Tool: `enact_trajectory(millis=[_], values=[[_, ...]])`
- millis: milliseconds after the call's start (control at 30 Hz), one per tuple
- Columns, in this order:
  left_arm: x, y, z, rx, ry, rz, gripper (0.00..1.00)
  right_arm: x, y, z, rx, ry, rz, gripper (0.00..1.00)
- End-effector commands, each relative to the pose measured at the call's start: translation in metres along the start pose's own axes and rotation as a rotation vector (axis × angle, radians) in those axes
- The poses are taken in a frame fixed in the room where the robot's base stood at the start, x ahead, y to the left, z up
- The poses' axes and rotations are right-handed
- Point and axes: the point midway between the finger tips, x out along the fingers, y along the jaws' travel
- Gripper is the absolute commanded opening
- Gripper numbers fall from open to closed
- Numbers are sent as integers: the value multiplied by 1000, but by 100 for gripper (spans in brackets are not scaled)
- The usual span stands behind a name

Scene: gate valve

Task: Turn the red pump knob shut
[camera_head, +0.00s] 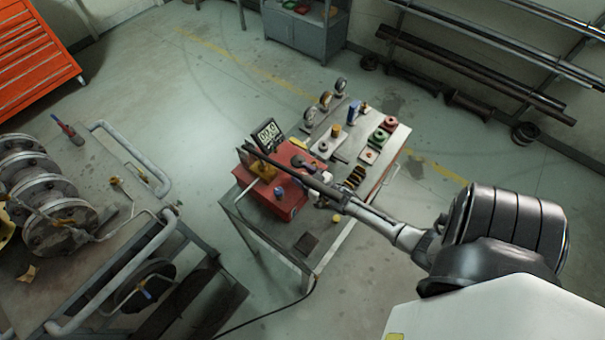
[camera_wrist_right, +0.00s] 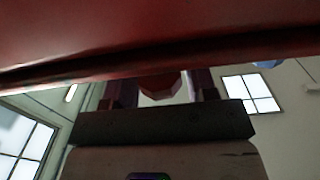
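The red pump (camera_head: 287,207) is a boxy unit on a metal cart, with a black bar running across its top. My right arm comes in from the right, and my right gripper (camera_head: 318,194) is at the pump's right side, small and partly hidden there. In the right wrist view a faceted red knob (camera_wrist_right: 160,86) shows between the two dark fingers of the right gripper (camera_wrist_right: 161,88), below the pump's red underside (camera_wrist_right: 150,35). A narrow light gap shows beside the knob, so the fingers look open around it. My left gripper is not in view.
The cart top (camera_head: 318,225) also carries gauges, a coiled spring-like part (camera_head: 353,177) and green and red fittings. A workbench with large flanged discs (camera_head: 60,228) stands at the left. Open floor lies between.

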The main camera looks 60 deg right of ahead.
Motion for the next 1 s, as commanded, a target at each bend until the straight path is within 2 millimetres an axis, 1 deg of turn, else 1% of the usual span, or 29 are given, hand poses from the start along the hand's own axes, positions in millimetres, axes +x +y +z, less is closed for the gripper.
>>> enact_trajectory(millis=[33,67,367,500,800,1000], values=[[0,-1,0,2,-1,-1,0,0,0,0,0,0,0,47],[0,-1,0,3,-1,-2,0,0,0,0,0,0,0,45],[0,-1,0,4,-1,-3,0,0,0,0,0,0,0,16],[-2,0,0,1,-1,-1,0,0,-1,-1,3,2,21,15],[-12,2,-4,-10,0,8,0,1,-1,-3,5,6,210,15],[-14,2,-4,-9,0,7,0,0,0,-1,1,2,269,15]])
